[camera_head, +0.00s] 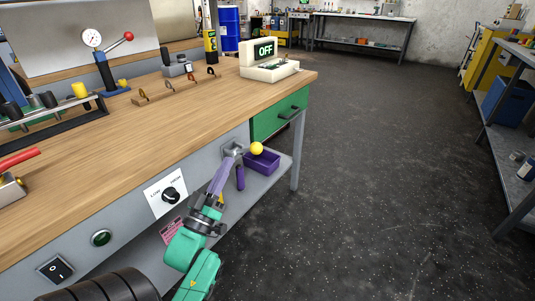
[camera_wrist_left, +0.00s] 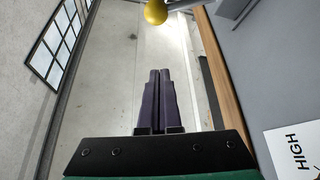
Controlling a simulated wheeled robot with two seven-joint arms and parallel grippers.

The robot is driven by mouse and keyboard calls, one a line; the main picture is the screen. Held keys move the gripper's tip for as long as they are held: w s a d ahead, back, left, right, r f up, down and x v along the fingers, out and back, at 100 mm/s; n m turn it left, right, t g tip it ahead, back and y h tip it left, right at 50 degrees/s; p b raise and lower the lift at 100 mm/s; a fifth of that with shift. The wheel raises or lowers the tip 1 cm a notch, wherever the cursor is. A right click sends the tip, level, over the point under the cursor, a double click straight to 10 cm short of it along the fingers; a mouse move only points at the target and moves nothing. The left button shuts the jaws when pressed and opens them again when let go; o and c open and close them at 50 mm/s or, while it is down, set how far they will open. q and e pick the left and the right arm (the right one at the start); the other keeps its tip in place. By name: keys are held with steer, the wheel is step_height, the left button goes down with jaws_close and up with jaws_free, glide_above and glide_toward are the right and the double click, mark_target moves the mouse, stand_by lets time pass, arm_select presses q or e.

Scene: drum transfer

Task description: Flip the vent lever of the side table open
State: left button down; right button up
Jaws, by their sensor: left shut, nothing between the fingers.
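The vent lever is on the front of the workbench; its yellow ball knob (camera_head: 257,148) sticks out to the right of a grey metal mount (camera_head: 234,147). In the left wrist view the yellow knob (camera_wrist_left: 156,12) and part of its metal rod show at the top edge, beyond the fingertips. My left gripper (camera_head: 230,161) reaches up along the bench front, its tips just below and left of the knob. Its dark purple fingers (camera_wrist_left: 159,74) are together with nothing between them. I cannot tell whether the tips touch the lever mount. My right gripper is not in view.
A purple bin (camera_head: 262,162) sits on the lower shelf behind the knob. A green drawer (camera_head: 278,116) is at the right end. Open floor lies right.

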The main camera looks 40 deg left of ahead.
arm_select(q)
step_height(320, 180, up, 5)
glide_above(249, 149)
steer(key=s, duration=0.3)
steer(key=f, duration=0.1)
steer(key=d+f, duration=0.1)
steer(key=f+b, duration=0.1)
steer(key=f, duration=0.1)
steer(key=shift+w+d, duration=0.3)
steer(key=shift+w, duration=0.05)
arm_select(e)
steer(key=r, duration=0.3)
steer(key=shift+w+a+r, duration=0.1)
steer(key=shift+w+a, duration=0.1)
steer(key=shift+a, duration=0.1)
arm_select(q)
steer(key=shift+d+f, duration=0.1)
steer(key=shift+f, duration=0.05)
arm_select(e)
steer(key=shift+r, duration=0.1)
arm_select(q)
steer(key=shift+m+b, duration=0.3)
steer(key=shift+m, duration=0.1)
steer(key=shift+d+h, duration=0.1)
steer(key=shift+h, duration=0.3)
steer(key=shift+f+m, duration=0.15)
steer(key=shift+m, duration=0.15)
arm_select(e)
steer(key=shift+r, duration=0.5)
